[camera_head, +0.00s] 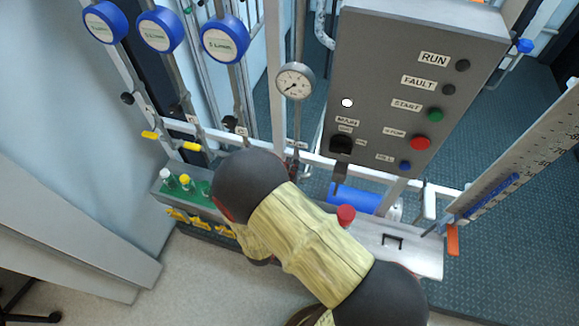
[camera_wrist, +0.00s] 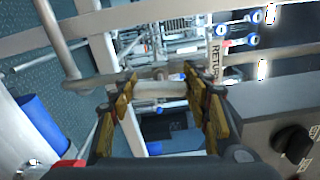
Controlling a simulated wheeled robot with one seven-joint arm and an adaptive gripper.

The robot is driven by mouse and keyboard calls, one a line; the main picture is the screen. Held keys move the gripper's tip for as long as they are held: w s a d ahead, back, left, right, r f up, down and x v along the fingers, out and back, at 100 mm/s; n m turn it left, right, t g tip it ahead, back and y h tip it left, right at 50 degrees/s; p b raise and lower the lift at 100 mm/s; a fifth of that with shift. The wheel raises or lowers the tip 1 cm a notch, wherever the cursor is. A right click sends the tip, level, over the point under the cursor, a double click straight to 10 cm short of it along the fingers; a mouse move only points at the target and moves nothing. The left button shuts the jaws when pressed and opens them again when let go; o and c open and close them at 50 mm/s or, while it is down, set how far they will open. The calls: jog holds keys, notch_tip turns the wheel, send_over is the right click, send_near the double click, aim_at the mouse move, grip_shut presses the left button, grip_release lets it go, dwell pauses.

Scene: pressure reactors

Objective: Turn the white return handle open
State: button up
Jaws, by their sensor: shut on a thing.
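The white return handle (camera_wrist: 159,91) shows in the wrist view as a short pale bar lying crosswise between my fingers. My gripper (camera_wrist: 160,84) is shut on it, with one finger on each side. A label reading RETURN (camera_wrist: 215,66) is on the rail just right of the fingers. In the head view my own arm covers the gripper and the handle, so neither shows there.
A grey control box (camera_head: 390,100) with buttons and a black knob (camera_wrist: 292,140) stands close to the right. A pressure gauge (camera_head: 295,81) is above the rail. A blue cylinder (camera_head: 355,197) lies behind, and a red knob (camera_head: 346,213) is beside my arm.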

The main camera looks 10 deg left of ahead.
jog(key=shift+n+p, duration=0.45)
jog(key=shift+n, duration=0.15)
jog(key=shift+a+n, duration=0.1)
jog(key=shift+n, duration=0.2)
jog(key=o, duration=1.1)
jog(key=shift+o, duration=0.4)
jog(key=shift+f, duration=0.1)
jog(key=s, duration=1.2)
jog(key=shift+a, duration=0.45)
